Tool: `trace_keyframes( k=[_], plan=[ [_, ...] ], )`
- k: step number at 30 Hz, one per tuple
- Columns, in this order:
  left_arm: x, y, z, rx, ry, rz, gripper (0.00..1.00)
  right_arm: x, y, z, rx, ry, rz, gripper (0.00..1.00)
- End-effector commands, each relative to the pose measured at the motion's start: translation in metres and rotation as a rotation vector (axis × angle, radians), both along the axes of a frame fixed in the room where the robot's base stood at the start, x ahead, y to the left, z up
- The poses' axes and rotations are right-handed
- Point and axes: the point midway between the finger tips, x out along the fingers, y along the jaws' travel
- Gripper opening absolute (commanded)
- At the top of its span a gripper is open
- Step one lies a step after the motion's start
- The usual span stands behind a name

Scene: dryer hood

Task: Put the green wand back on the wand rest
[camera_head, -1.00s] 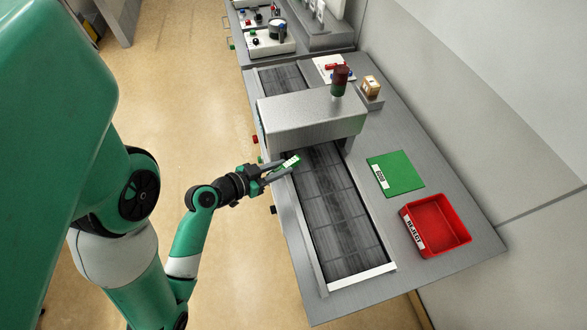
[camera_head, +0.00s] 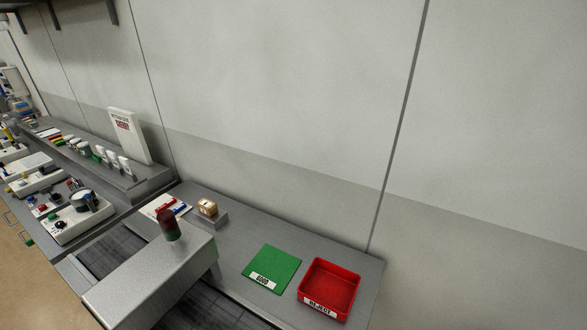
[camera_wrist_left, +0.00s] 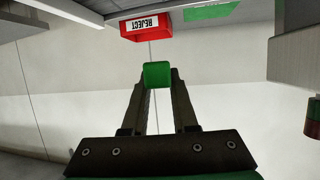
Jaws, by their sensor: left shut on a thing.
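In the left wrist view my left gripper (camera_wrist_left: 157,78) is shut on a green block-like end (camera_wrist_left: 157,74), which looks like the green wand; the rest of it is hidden. The head view does not show this gripper. A white plate (camera_head: 155,210) with a red and a blue bar-shaped piece (camera_head: 172,208) lies at the back of the bench, behind the hood; it looks like the wand rest. My right gripper is in neither view.
The grey dryer hood (camera_head: 150,275) with a red-green beacon (camera_head: 169,225) spans the conveyor. A tan box (camera_head: 207,208) sits on a grey block. A green GOOD mat (camera_head: 272,265) and a red REJECT bin (camera_head: 330,288) lie right. Control panels (camera_head: 75,215) stand left.

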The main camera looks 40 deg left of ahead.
Motion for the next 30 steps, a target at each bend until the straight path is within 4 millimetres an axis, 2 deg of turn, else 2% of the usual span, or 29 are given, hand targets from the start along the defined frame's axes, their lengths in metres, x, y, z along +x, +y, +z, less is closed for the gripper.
trace_keyframes(
  k=[1,6,9,13,16,21,24,25,30],
  plan=[
    [0.012,-0.022,-0.001,0.001,-0.001,-0.081,0.0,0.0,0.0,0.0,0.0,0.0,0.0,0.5],
    [0.037,-0.074,-0.001,-0.002,0.007,-0.248,0.0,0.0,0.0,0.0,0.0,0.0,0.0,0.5],
    [0.046,-0.094,-0.002,-0.003,0.011,-0.282,0.0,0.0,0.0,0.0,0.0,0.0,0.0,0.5],
    [0.056,-0.11,0.0,-0.003,0.01,-0.28,0.0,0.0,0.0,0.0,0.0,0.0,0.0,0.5],
    [0.063,-0.107,0.001,-0.004,0.011,-0.226,0.0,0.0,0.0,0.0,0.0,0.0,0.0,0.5],
    [0.069,-0.082,0.0,-0.004,0.01,-0.075,0.0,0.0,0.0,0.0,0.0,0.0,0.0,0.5],
    [0.07,-0.079,0.003,-0.005,0.008,-0.012,0.0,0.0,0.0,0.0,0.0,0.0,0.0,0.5],
    [0.069,-0.077,0.02,-0.007,0.01,-0.009,0.0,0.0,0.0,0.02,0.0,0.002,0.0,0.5],
    [0.067,-0.076,0.056,-0.007,0.014,-0.007,0.0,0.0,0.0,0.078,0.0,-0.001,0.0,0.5]
  ],
)
